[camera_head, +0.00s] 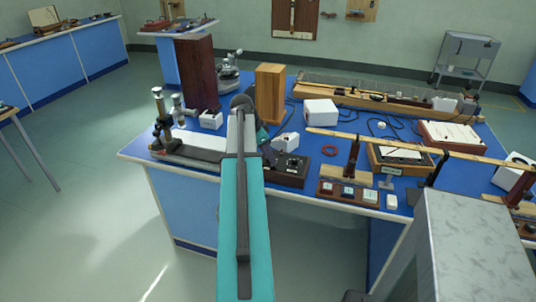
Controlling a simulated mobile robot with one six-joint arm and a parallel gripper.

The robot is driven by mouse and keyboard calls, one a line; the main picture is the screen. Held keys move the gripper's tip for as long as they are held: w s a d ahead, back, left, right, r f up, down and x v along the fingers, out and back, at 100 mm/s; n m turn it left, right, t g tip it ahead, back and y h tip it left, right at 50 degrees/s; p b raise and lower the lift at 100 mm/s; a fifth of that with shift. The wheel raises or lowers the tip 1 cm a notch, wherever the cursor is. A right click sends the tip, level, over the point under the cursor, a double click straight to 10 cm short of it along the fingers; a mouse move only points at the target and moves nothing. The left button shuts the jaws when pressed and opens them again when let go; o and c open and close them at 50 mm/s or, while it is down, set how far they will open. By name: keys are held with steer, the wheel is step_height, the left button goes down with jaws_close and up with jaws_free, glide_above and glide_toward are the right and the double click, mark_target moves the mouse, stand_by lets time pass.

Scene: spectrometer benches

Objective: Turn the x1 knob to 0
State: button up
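A low black box (289,172) stands near the front edge of the blue bench, just right of my teal arm. A small round knob-like shape shows on its top, but its markings are too small to read. I cannot tell which knob is the x1 knob or what it points to. My arm reaches up from the bottom middle and bends near the box's back left, hiding part of the box.
A dark wooden block (196,74) and a lighter one (270,93) stand behind. A long wooden rule (400,143) on stands spans the right. A red ring (329,150) and a switch board (347,194) lie right of the box.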

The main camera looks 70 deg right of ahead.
steer(key=shift+c, duration=0.3)
jaws_close()
